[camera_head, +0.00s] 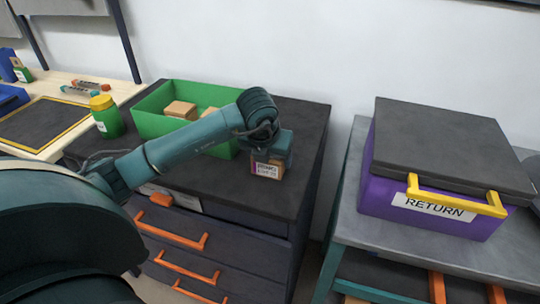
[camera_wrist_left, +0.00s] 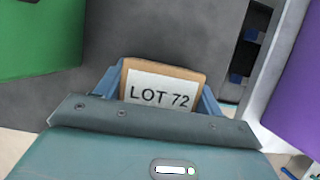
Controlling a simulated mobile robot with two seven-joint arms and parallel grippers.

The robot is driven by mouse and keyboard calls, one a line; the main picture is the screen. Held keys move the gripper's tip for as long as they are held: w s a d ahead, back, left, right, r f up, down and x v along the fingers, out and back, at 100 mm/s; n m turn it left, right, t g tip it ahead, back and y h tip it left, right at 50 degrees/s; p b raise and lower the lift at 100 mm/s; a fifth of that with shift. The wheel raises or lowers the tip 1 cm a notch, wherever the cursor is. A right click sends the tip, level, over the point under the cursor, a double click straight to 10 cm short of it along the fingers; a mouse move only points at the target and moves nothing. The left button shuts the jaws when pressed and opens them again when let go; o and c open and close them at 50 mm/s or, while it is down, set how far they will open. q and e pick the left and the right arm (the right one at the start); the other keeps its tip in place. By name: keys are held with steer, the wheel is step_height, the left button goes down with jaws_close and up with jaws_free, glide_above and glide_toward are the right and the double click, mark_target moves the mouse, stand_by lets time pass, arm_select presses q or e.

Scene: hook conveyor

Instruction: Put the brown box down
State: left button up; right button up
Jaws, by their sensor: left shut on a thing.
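The brown box (camera_head: 267,171) is in my left gripper (camera_head: 277,150), over the dark top of the drawer cabinet (camera_head: 235,190), right of the green bin (camera_head: 155,125). In the head view a white label with partly legible print shows on its side. In the left wrist view the box (camera_wrist_left: 166,69) sits between the two blue fingers, with a "LOT 72" label facing the camera. The gripper is shut on it. I cannot tell whether its underside touches the cabinet top. My right gripper is not in view.
The green bin holds several brown boxes (camera_head: 180,110). A green jar with a yellow lid (camera_head: 106,115) stands left of it. The cabinet top is clear around the held box. A purple "RETURN" box (camera_head: 385,195) with a dark lid stands on the grey table at right.

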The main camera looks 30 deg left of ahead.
arm_select(q)
steer(key=shift+f, duration=0.1)
steer(key=o, duration=1)
steer(key=shift+o, duration=0.2)
steer(key=v, duration=1.2)
steer(key=shift+s, duration=0.1)
